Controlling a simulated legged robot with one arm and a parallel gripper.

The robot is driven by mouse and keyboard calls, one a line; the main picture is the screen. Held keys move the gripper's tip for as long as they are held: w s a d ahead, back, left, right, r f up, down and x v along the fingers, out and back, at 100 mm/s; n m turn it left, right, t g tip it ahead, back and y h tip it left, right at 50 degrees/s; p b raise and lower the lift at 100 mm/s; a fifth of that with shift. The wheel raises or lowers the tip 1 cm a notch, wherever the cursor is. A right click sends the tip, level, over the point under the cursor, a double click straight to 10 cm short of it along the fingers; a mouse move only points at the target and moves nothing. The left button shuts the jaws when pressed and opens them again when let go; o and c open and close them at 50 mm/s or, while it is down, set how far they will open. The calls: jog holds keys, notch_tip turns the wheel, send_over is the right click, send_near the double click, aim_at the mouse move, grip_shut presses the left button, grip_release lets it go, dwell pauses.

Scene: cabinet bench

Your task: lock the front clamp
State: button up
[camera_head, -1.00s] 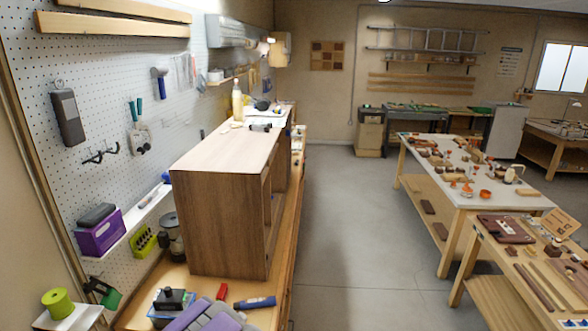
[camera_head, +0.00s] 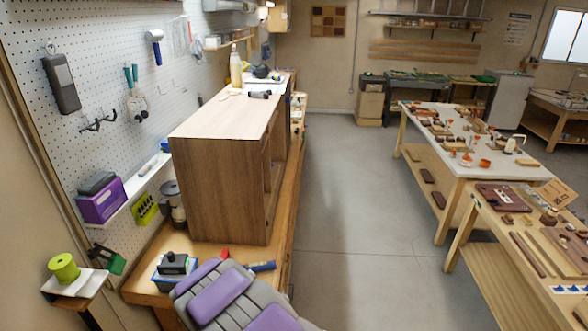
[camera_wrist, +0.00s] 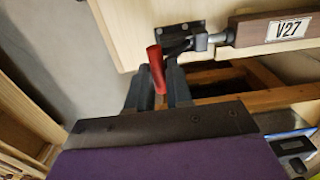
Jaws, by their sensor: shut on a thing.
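In the wrist view the clamp has a red handle (camera_wrist: 157,68) and a dark metal base (camera_wrist: 180,36) fixed on a pale wooden panel (camera_wrist: 115,25). Its metal rod end (camera_wrist: 208,41) reaches to a brown wooden bar (camera_wrist: 268,33) marked V27. My gripper (camera_wrist: 160,88) is shut on the red handle, with one dark finger on each side. The fingers partly cover the linkage, so its exact position is hard to tell. In the head view my purple and grey arm shows at the bottom, but the gripper itself cannot be made out.
A wooden cabinet (camera_head: 222,190) stands on the bench (camera_head: 285,215) against the pegboard. A black-topped box (camera_head: 173,264), a red item (camera_head: 225,252) and a blue tool (camera_head: 262,266) lie near my arm. Open floor (camera_head: 350,230) is to the right, before the work tables.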

jog(key=shift+o, duration=0.3)
jog(key=shift+s+d+f, duration=0.1)
jog(key=shift+d+f, duration=0.45)
jog(key=shift+d+f+b, duration=0.35)
jog(key=shift+d+f, duration=0.2)
jog(key=shift+f, duration=0.2)
jog(key=shift+d+f, duration=0.25)
jog(key=shift+f, duration=0.15)
jog(key=o, duration=0.7)
jog(key=shift+a, duration=0.25)
jog(key=shift+r, duration=0.1)
